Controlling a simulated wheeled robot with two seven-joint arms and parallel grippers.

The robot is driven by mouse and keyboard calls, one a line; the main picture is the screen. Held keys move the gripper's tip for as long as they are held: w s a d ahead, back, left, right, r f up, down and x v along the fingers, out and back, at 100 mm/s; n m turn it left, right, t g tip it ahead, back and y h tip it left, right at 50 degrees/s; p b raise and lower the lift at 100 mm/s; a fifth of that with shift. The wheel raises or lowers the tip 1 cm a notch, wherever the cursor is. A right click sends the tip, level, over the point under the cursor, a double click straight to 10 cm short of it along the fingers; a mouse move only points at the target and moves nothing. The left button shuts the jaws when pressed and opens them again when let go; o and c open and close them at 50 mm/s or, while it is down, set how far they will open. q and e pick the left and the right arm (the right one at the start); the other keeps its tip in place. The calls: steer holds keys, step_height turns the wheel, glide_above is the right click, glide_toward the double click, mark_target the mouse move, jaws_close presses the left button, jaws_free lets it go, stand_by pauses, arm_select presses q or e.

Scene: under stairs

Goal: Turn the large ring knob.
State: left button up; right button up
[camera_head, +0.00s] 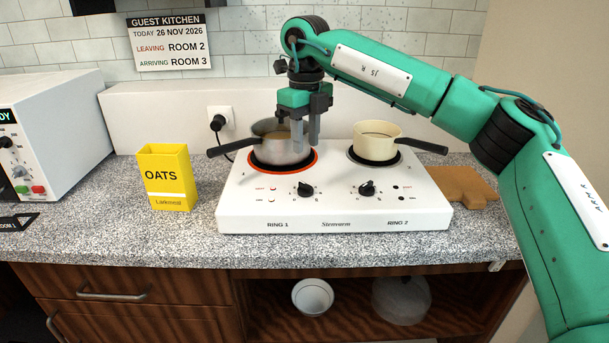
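A white two-ring hotplate (333,226) stands on the counter. The RING 1 knob (305,189) is black and sits on the left of its front panel, below the larger, orange-edged ring (315,161). The RING 2 knob (367,188) is on the right, below the smaller dark ring (374,162). A steel pot (272,150) stands on the larger ring and a cream pot (377,132) on the smaller one. My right gripper (306,146) points down over the steel pot's right side, behind and above the RING 1 knob. Its fingers are slightly apart, with nothing visibly held. My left gripper is out of view.
A yellow OATS box (168,178) stands left of the hotplate. A white appliance (48,132) is at the far left, and a brown board (462,186) at the right. The counter front is clear.

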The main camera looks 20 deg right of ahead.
mark_target(305, 184)
step_height(305, 184, down, 10)
steer(key=shift+w+r, duration=0.1)
steer(key=shift+c, duration=0.4)
jaws_close()
